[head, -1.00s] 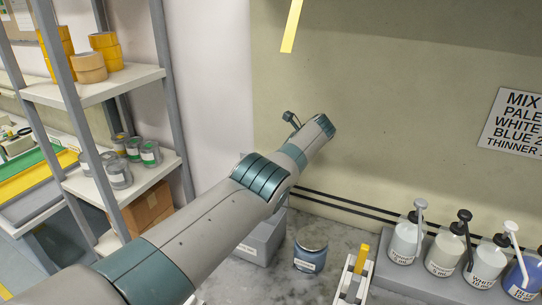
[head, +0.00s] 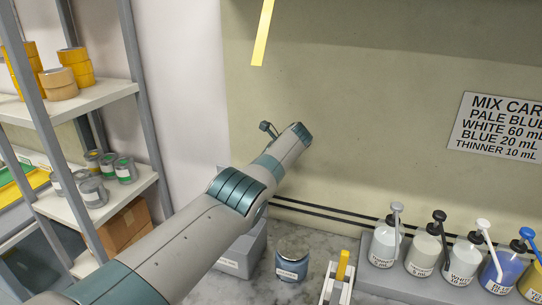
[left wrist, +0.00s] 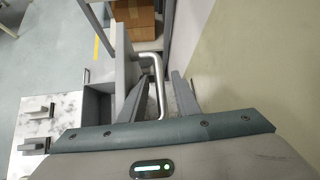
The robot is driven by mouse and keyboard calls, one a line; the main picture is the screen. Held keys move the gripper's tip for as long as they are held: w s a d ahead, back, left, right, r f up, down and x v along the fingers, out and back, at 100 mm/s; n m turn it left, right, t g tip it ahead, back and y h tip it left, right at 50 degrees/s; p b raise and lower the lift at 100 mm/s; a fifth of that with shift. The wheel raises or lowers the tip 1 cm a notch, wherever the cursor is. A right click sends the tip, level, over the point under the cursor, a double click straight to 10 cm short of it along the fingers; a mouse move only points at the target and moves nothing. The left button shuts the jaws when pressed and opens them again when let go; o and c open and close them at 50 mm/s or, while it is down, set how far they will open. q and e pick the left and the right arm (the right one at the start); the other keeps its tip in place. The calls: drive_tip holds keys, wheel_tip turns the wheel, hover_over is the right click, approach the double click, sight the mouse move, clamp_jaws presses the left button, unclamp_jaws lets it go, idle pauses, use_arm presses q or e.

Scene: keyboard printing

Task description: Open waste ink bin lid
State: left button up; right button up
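The waste ink bin (head: 240,252) is a grey box with a white label on the bench, partly behind my left arm in the head view. In the left wrist view, its grey body (left wrist: 98,106) and a grey upright panel (left wrist: 126,75) show, with a bent silver handle (left wrist: 152,62) beside the panel. My left gripper (left wrist: 166,76) is open, with its two dark fingers apart. The handle runs down between the fingers, closer to the left one; I cannot tell whether they touch. In the head view my arm hides the fingers and lid. My right gripper is out of view.
A blue-grey jar (head: 292,260) and a white holder with a yellow handle (head: 342,268) stand right of the bin. Several pump bottles (head: 385,245) line the back right. A shelf rack (head: 95,95) with tape rolls and cans is at left. The wall is close behind.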

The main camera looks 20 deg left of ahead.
use_arm(q)
drive_tip(key=shift+d+r, duration=0.35)
drive_tip(key=b+v, duration=0.5)
drive_tip(key=v, duration=1)
drive_tip(key=shift+s+d+r, duration=0.15)
drive_tip(key=shift+d, duration=0.2)
drive_tip(key=shift+d, duration=0.1)
